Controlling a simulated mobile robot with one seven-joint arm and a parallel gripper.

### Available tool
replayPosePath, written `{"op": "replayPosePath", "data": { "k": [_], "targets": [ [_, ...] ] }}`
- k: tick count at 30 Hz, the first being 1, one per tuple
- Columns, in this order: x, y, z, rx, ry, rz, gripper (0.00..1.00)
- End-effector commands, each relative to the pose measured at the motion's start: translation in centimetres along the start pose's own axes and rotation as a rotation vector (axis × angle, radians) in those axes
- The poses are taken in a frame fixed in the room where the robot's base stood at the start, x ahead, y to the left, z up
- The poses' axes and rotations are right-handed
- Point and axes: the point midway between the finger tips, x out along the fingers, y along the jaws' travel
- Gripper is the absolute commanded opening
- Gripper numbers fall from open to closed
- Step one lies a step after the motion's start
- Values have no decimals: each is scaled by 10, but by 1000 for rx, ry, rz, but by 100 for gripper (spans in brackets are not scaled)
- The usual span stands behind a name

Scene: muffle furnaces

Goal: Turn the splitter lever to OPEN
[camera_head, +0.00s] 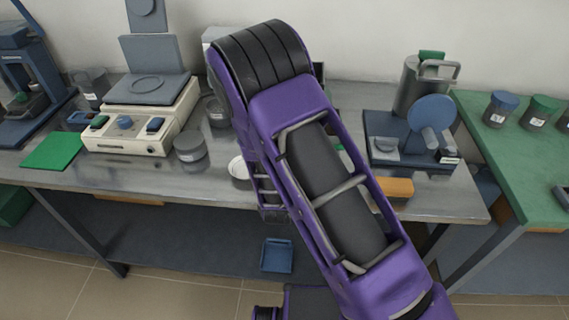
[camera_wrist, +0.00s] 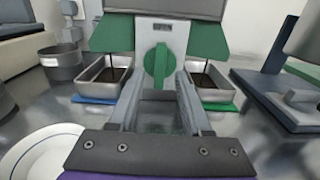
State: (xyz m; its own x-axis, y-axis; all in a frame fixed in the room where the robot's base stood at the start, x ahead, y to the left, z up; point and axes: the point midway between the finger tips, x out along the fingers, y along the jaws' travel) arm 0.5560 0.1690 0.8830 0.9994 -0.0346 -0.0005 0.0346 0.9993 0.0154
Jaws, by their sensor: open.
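The splitter shows in the wrist view as a grey body with green side chutes (camera_wrist: 208,40). On its front is the green lever (camera_wrist: 160,64), a round knob with a raised grip that stands roughly upright. A small label above it is too blurred to read. My gripper (camera_wrist: 160,86) is open, its two fingers pointing at the splitter on either side below the knob. Nothing is held between them, and I cannot tell whether they touch the lever. In the head view my arm hides most of the splitter and the lever.
Metal pans stand left (camera_wrist: 104,76) and right (camera_wrist: 213,84) under the chutes. A white plate (camera_wrist: 42,152) lies near left. A dark pot (camera_wrist: 62,62) stands behind it. A blue stand (camera_head: 395,150) is at right. A balance-like device (camera_head: 140,118) stands left on the bench.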

Motion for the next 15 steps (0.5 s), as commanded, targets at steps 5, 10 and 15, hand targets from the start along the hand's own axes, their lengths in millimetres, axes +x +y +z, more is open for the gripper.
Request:
{"op": "replayPosePath", "data": {
  "k": [5, 10, 15],
  "targets": [
    [-44, 2, 0, -1, 3, 5, 49],
    [-86, 1, 0, -2, 3, 4, 49],
    [-122, 1, 0, -1, 3, 5, 49]
  ]
}}
